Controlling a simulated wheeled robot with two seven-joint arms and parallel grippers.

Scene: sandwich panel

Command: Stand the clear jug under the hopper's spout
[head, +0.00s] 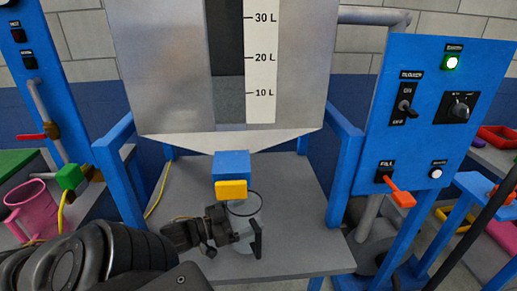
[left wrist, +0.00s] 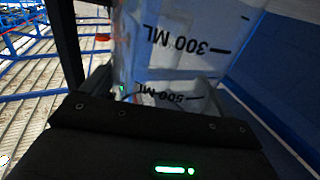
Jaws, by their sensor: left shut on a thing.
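The clear jug (head: 246,222) has a dark rim and a black handle, and is over the grey shelf under the hopper (head: 170,80). My left gripper (head: 232,232) comes in from the left and is shut on the jug. The jug's rim shows just below and right of the blue spout (head: 231,162) with its yellow piece (head: 231,190). I cannot tell whether the jug's base touches the shelf. In the left wrist view the jug's wall (left wrist: 175,70) fills the upper middle, with upside-down 300 ML and 500 ML marks. My right gripper is not in view.
The grey shelf (head: 300,230) is clear right of the jug. Blue posts (head: 345,165) flank it. A blue control panel (head: 430,110) with an orange-red lever (head: 402,198) stands at right. A pink jug (head: 35,210) stands at far left. A yellow cable runs by the left post.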

